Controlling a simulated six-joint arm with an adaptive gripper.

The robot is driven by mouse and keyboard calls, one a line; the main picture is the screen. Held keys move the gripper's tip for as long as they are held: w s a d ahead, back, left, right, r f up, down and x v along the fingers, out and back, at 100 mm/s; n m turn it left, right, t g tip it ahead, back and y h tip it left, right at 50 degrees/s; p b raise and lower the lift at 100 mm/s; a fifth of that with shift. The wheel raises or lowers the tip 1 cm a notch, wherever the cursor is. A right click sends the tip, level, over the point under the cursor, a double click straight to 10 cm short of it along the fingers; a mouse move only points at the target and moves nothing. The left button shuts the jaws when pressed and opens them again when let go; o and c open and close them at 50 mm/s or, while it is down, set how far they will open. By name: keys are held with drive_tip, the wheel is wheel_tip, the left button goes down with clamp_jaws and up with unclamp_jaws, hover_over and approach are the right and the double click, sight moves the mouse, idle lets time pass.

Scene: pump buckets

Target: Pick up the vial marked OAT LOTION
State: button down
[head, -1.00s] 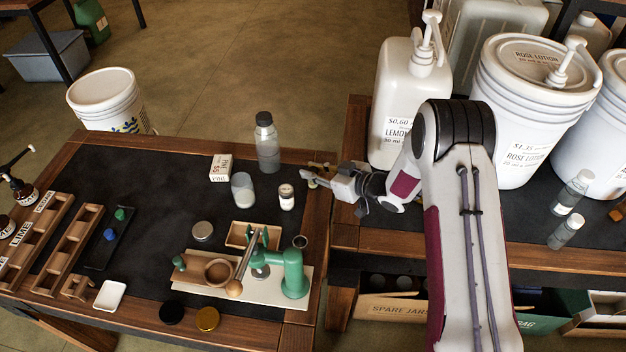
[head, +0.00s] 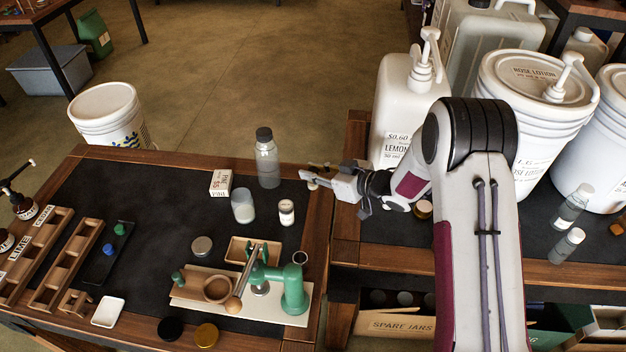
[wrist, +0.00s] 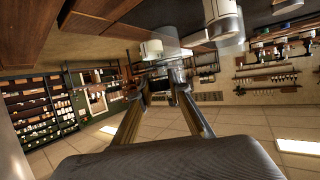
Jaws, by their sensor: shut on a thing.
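My gripper (head: 307,177) reaches in from the right, over the right edge of the left table. In the wrist view, its two fingers (wrist: 161,78) come close together at the tips. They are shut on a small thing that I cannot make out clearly. A small white labelled vial (head: 286,212) stands upright on the black mat, just below and left of the gripper in the head view and apart from it. Its label is too small to read. I cannot make out the words OAT LOTION on anything in view.
A grey-capped bottle (head: 267,158), a translucent cup (head: 243,206) and a small labelled box (head: 220,183) stand left of the gripper. A green lever press (head: 293,288) is at the table's front. A big lemon pump jug (head: 400,105) and rose lotion bucket (head: 520,135) stand on the right.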

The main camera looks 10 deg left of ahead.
sight(313, 170)
drive_tip(key=shift+r, duration=2)
